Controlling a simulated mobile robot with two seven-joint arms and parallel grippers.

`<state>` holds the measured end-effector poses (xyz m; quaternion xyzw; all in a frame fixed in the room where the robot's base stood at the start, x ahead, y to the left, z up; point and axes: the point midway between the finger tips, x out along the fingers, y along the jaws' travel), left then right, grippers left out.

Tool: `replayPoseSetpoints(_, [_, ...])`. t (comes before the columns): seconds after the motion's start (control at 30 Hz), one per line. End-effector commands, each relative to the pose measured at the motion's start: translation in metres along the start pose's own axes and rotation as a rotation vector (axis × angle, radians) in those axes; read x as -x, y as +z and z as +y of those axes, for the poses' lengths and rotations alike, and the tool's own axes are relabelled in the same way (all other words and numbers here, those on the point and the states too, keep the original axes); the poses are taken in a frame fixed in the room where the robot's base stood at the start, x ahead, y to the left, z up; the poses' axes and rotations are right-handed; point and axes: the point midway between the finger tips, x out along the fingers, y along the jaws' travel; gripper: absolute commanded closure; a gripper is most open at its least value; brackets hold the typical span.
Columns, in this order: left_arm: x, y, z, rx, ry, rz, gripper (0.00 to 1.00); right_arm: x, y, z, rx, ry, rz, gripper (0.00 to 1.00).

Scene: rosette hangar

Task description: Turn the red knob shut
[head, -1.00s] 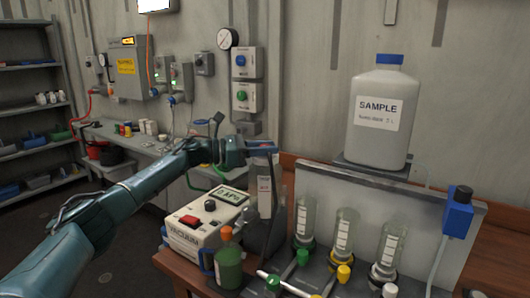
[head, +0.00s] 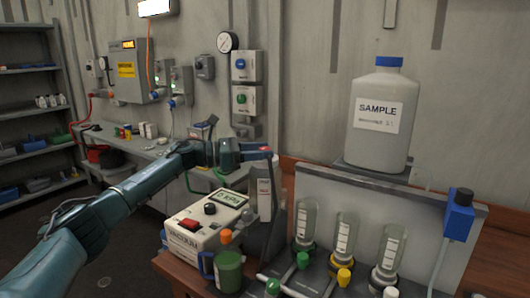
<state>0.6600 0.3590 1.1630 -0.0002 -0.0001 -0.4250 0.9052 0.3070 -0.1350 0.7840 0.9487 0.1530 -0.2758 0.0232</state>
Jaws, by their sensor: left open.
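No red knob shows clearly. A small red patch (head: 266,149) is at the tip of my left gripper (head: 262,155), and I cannot tell whether it is a knob. My left gripper is open, over a grey upright holder (head: 264,196) with a label. The fingers and wrist hide part of what is behind them. On the manifold in front are a green knob (head: 302,260), a yellow knob (head: 344,277) and a white knob (head: 390,292), each below a clear tube. My right gripper is not in view.
A vacuum pump box (head: 207,220) with a red switch and black knob stands below my left arm. A green bottle (head: 228,271) with an orange cap stands in front. A large sample jug (head: 381,118) sits on a shelf at the right, beside a blue device (head: 459,213).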

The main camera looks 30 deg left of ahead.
Motion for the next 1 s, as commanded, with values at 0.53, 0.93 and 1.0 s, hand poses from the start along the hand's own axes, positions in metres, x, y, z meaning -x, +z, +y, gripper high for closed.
replayPoseSetpoints(0.53, [0.107,-0.002,0.0,0.0,0.0,0.001,0.51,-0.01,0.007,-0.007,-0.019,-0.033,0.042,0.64])
replayPoseSetpoints(0.93, [0.117,0.0,0.0,0.0,-0.001,0.0,0.51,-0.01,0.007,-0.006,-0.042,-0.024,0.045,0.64])
replayPoseSetpoints(1.0, [0.117,0.0,0.0,0.0,-0.001,0.0,0.51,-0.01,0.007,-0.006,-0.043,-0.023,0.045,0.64])
